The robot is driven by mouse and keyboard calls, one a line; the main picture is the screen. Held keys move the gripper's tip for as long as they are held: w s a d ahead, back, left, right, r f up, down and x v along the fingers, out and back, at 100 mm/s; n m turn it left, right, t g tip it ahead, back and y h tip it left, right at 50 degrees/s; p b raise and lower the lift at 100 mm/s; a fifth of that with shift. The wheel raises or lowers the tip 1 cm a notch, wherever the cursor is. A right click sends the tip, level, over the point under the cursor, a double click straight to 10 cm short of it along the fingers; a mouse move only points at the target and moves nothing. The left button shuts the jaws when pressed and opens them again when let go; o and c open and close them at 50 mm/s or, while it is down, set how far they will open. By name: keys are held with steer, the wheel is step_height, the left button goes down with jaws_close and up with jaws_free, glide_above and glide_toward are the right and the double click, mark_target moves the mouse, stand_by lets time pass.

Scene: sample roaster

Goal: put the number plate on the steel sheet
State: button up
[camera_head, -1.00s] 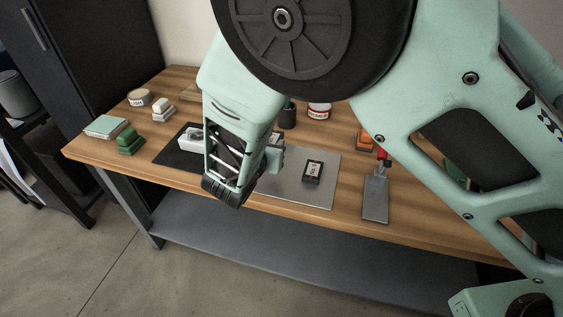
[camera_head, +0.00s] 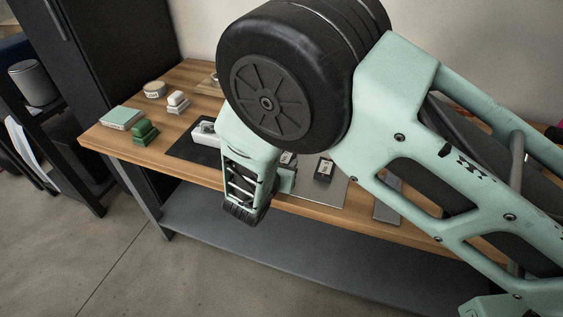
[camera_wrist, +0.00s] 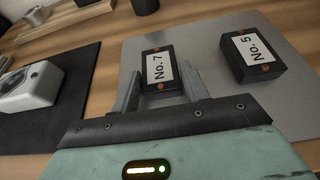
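A black number plate block marked No. 7 (camera_wrist: 160,69) lies label up on the grey steel sheet (camera_wrist: 205,50) in the wrist view. My gripper (camera_wrist: 160,75) is low over the sheet, with one finger on each side of this block and thin gaps beside it. It looks open. A second block marked No. 5 (camera_wrist: 251,57) lies to the right, apart from it. In the head view, the No. 7 block (camera_head: 287,158) shows just behind my gripper (camera_head: 285,179), the No. 5 block (camera_head: 325,167) to the right. My arm hides part of the steel sheet (camera_head: 330,190).
A black mat (camera_wrist: 60,110) lies left of the sheet with a white device (camera_wrist: 30,87) on it. A green stack (camera_head: 145,132), a pale green box (camera_head: 121,117) and a tin (camera_head: 154,90) stand at the table's left. A metal scoop (camera_head: 387,201) lies right.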

steer(key=shift+o, duration=1.1)
steer(key=shift+r, duration=0.1)
